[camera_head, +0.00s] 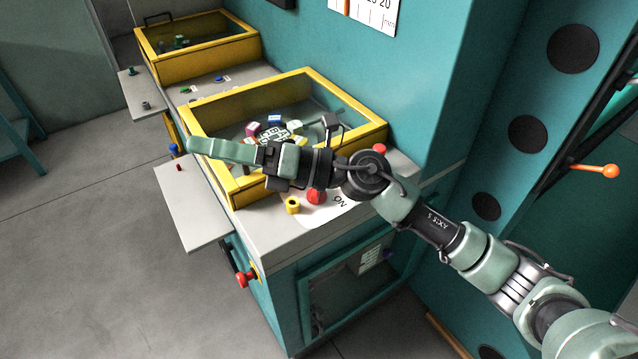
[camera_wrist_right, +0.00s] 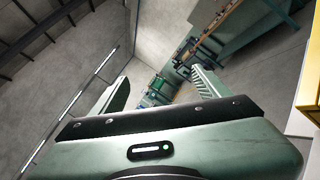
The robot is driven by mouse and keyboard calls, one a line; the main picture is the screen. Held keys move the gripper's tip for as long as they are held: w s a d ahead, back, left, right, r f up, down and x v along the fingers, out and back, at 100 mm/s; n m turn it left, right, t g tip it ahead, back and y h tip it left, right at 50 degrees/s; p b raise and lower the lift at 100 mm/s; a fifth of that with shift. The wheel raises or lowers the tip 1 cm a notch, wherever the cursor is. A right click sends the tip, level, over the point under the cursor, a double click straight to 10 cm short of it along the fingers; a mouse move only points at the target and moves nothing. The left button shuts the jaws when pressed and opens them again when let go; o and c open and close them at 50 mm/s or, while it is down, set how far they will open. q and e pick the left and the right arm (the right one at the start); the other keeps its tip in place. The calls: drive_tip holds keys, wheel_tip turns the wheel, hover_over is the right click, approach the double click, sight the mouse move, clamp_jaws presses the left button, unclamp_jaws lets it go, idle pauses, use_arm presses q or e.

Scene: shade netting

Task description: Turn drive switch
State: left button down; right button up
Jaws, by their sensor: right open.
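My right gripper (camera_head: 200,148) reaches in from the right over the near yellow-framed bin (camera_head: 330,90). Its fingers point left in the head view, seen nearly edge-on. In the right wrist view the gripper (camera_wrist_right: 160,90) has its two fingers spread apart with nothing between them. I cannot tell for sure which control is the drive switch. A red handle (camera_head: 243,280) on a yellow plate sticks out of the cabinet front, below and apart from the gripper. A small yellow control with a dark centre (camera_head: 293,205) and a red knob (camera_head: 317,197) sit on the worktop below my forearm.
The near bin holds colourful parts (camera_head: 275,133). A second yellow-framed bin (camera_head: 195,60) stands behind. A pale side shelf (camera_head: 193,212) juts out at left. A teal panel with black discs (camera_head: 527,134) and an orange-knobbed lever (camera_head: 609,171) are at right. The floor at left is clear.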

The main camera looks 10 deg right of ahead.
wheel_tip(320, 180, down, 4)
drive_tip(key=n+g+h, duration=0.3)
drive_tip(key=n, duration=0.1)
drive_tip(key=n+h, duration=0.4)
drive_tip(key=h, duration=0.8)
approach(321, 195)
drive_tip(key=shift+g, duration=0.3)
drive_tip(key=a+f+p, duration=0.1)
drive_tip(key=w+a+f+p, duration=0.1)
drive_tip(key=f, duration=0.1)
drive_tip(key=w+a+f, duration=0.1)
drive_tip(key=f, duration=0.1)
drive_tip(key=shift+a+p, duration=0.4)
drive_tip(key=shift+a+f, duration=0.1)
drive_tip(key=shift+f, duration=0.3)
drive_tip(key=c, duration=1.4)
